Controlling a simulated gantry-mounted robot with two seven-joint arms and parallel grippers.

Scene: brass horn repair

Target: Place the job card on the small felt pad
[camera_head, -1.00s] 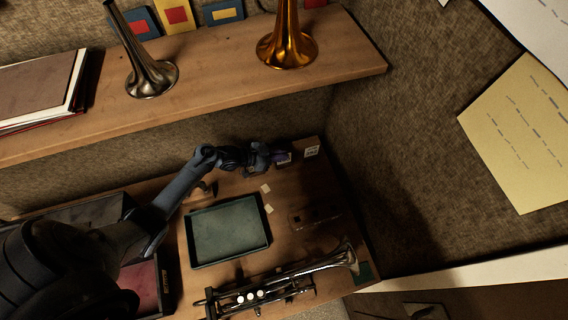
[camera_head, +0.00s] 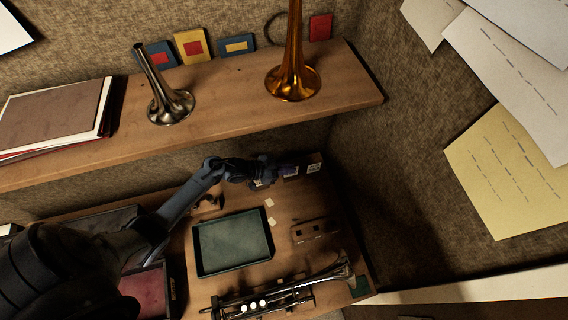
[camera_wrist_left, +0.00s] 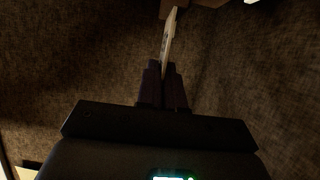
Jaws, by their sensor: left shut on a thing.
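My left gripper (camera_head: 284,171) reaches over the back of the workbench, above and right of the green tray. In the left wrist view its dark fingers (camera_wrist_left: 163,88) are shut on a thin pale card (camera_wrist_left: 170,42), which I take for the job card. The card is seen nearly edge-on, with faint marks on its face, and sticks out beyond the fingertips towards a brown block. In the head view I cannot clearly make out the held card. A small dark green pad (camera_head: 361,287) lies at the bench's front right corner, apart from the gripper. My right gripper is not in view.
A green-lined tray (camera_head: 197,262) sits mid-bench. A silver trumpet (camera_head: 290,295) lies in front, near the pad. A brown slotted block (camera_head: 316,231), loose pale slips (camera_head: 270,203) and a labelled box (camera_head: 314,168) are nearby. A shelf (camera_head: 225,93) overhangs the back.

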